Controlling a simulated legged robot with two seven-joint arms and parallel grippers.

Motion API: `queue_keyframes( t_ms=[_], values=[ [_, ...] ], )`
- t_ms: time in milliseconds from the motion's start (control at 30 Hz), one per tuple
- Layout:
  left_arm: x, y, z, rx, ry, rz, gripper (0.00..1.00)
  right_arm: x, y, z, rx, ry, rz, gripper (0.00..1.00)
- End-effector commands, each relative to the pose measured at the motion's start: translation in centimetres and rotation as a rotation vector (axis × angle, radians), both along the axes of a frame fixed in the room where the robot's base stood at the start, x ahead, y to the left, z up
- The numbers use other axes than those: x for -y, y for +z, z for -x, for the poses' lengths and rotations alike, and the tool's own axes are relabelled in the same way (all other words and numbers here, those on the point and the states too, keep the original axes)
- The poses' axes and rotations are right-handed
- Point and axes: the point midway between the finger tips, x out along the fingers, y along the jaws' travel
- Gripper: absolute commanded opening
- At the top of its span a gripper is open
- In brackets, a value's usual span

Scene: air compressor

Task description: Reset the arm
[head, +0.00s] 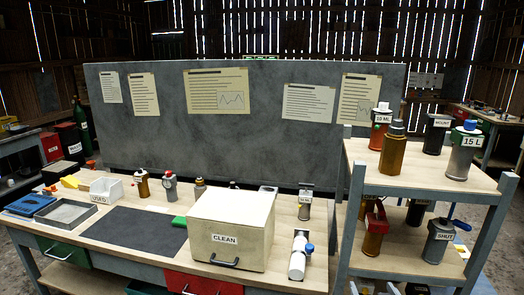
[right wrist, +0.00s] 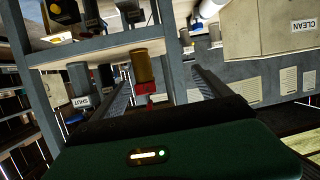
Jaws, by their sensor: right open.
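My right gripper (right wrist: 162,78) shows in the right wrist view, with its two dark fingers spread wide. It is open, and nothing is held between the fingers. An amber cylinder with a red part (right wrist: 143,68) appears between the fingers, beyond them on the lower shelf. That view is upside down. The same cylinder (head: 374,236) shows in the head view. I cannot make out the right gripper clearly in the head view. My left gripper is not in view.
A shelf unit (head: 357,160) stands right of the workbench, with several canisters on it. A grey canister labelled SHUT (head: 438,243) is on its lower level. A CLEAN box (head: 228,236) and a white cylinder (head: 297,260) sit on the bench. A dark mat (head: 135,235) lies bare.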

Motion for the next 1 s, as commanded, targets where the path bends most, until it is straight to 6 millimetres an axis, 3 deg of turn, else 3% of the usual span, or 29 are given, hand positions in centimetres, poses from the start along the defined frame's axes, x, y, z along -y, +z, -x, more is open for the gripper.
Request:
queue_keyframes(
  t_ms=[167,267,500,567,1000],
  values=[
    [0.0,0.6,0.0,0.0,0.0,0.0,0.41,-3.8,-2.4,4.3,-0.241,0.05,-0.012,0.87],
    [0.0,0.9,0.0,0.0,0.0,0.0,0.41,-5.9,-4.0,8.3,-0.415,0.072,-0.024,0.87],
    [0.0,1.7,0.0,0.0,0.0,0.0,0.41,-10.3,-6.7,22.5,-0.891,0.093,-0.068,0.87],
    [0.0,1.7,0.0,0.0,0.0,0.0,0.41,-10.8,-6.9,25.0,-0.966,0.094,-0.077,0.87],
    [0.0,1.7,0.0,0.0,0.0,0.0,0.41,-10.9,-6.9,25.6,-0.983,0.093,-0.079,0.87]
  ],
)
